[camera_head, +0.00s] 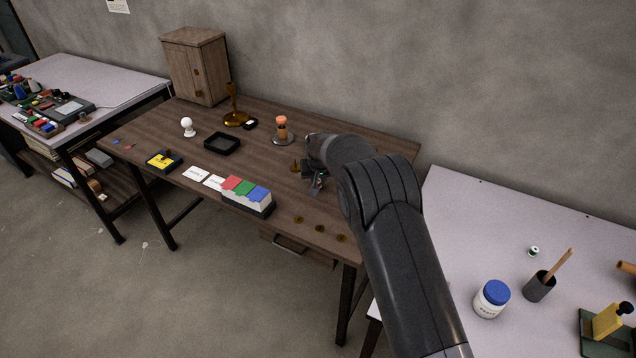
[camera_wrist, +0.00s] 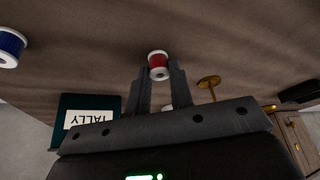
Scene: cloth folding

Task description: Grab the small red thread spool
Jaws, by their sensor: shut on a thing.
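The small red thread spool (camera_wrist: 157,61) shows in the wrist view, with red thread between white ends. It sits between the fingertips of my gripper (camera_wrist: 160,74), which is shut on it. I cannot tell whether the spool still touches the wooden table. In the head view my gripper (camera_head: 316,184) is low over the right part of the wooden table (camera_head: 165,122), partly behind my own arm. The red spool cannot be made out there.
In the wrist view a blue spool (camera_wrist: 9,46) lies at the left, a TALLY book (camera_wrist: 107,103) below it, and a brass piece (camera_wrist: 208,81) right of the fingers.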

